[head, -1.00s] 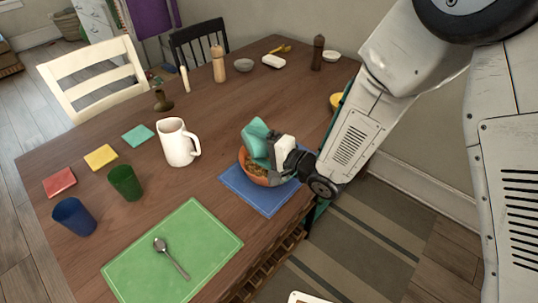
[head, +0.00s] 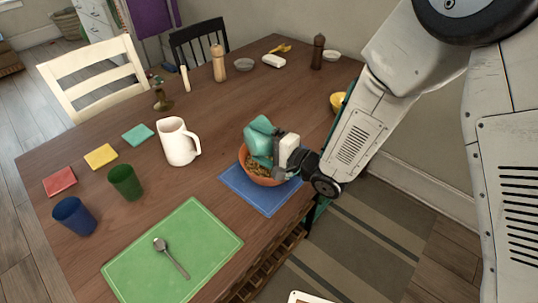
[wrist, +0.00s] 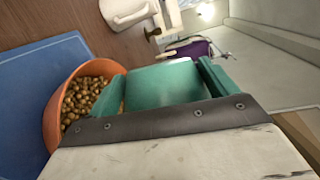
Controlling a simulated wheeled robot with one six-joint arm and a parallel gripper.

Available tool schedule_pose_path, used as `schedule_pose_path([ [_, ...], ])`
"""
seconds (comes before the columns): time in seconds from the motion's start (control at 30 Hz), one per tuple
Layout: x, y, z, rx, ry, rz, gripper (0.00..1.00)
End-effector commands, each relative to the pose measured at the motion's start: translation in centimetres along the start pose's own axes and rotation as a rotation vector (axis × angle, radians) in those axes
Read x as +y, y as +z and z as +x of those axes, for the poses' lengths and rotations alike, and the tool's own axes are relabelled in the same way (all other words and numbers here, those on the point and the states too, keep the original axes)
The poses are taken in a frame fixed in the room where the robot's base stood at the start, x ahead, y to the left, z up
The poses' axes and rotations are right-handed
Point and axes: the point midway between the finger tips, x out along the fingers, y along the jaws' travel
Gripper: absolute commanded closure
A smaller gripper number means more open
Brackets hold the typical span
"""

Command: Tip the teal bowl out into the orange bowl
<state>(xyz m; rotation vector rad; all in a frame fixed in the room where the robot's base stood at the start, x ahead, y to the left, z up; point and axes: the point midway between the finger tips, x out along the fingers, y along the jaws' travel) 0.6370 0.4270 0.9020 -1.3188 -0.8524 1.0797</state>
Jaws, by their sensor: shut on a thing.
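The teal bowl (head: 259,139) is tipped steeply on its side above the orange bowl (head: 266,180). My gripper (head: 281,152) is shut on the teal bowl from the right. The orange bowl stands upright on the blue placemat (head: 250,194) and holds many small brown pieces (head: 257,168). In the wrist view the teal bowl (wrist: 165,84) fills the middle, and the orange bowl (wrist: 51,122) with the brown pieces (wrist: 84,98) shows at the left. The inside of the teal bowl is hidden, so I cannot tell whether anything is in it.
A white pitcher (head: 177,142) stands left of the bowls. A green placemat (head: 205,245) with a spoon (head: 170,257) lies in front. Green (head: 125,183) and blue (head: 74,217) cups stand at the left. A yellow bowl (head: 337,102) is near the right edge.

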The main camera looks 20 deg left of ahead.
Motion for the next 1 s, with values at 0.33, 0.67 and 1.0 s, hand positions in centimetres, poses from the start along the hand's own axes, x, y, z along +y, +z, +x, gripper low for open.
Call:
schedule_pose_path([
  [0.33, -0.13, -0.21, -0.07, -0.004, -0.014, 0.032, 0.45],
  [0.67, -0.25, -0.38, -0.15, -0.009, -0.028, 0.065, 0.45],
  [1.0, -0.31, -0.59, -0.25, -0.014, -0.042, 0.100, 0.45],
])
